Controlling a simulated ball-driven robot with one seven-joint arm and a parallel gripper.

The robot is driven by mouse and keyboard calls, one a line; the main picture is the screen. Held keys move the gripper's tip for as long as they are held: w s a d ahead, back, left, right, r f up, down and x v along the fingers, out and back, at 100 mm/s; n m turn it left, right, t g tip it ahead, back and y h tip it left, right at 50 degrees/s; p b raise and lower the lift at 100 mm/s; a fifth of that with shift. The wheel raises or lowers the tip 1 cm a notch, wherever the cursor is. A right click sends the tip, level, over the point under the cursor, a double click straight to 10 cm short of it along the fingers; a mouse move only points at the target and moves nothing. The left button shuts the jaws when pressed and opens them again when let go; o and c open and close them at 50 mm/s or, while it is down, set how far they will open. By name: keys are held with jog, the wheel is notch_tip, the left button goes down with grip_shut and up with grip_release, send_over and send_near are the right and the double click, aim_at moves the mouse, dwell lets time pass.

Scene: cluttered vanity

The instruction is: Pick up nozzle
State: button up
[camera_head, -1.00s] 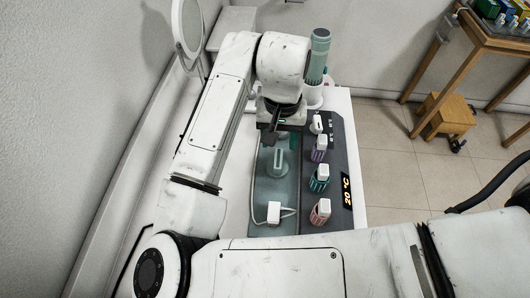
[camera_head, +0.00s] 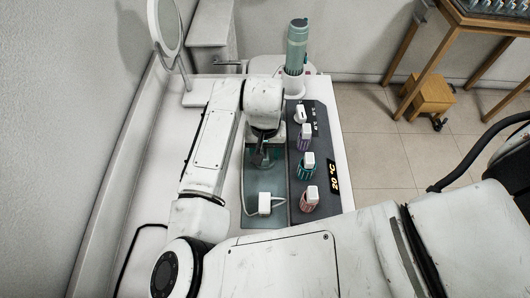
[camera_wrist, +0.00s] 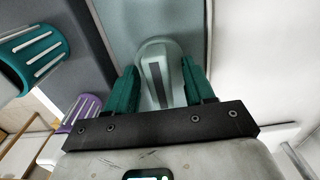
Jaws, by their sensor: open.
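The nozzle (camera_wrist: 158,62) is a pale grey rounded piece with a dark slot along its middle. In the wrist view it lies between the two green fingers of my gripper (camera_wrist: 160,88), which is open around it. Narrow gaps seem to separate it from the fingers, but contact is hard to judge. In the head view my gripper (camera_head: 262,157) hangs over the far part of the teal tray (camera_head: 247,190). There my arm and gripper hide the nozzle.
A white plug block (camera_head: 264,204) with a cable lies in the near part of the tray. To the right, a dark panel (camera_head: 292,196) holds several coloured cups with white-topped pieces. A teal cylinder (camera_head: 297,50) stands behind, and a round mirror (camera_head: 166,25) stands at back left.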

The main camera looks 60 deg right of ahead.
jog(key=shift+c, duration=0.3)
grip_shut()
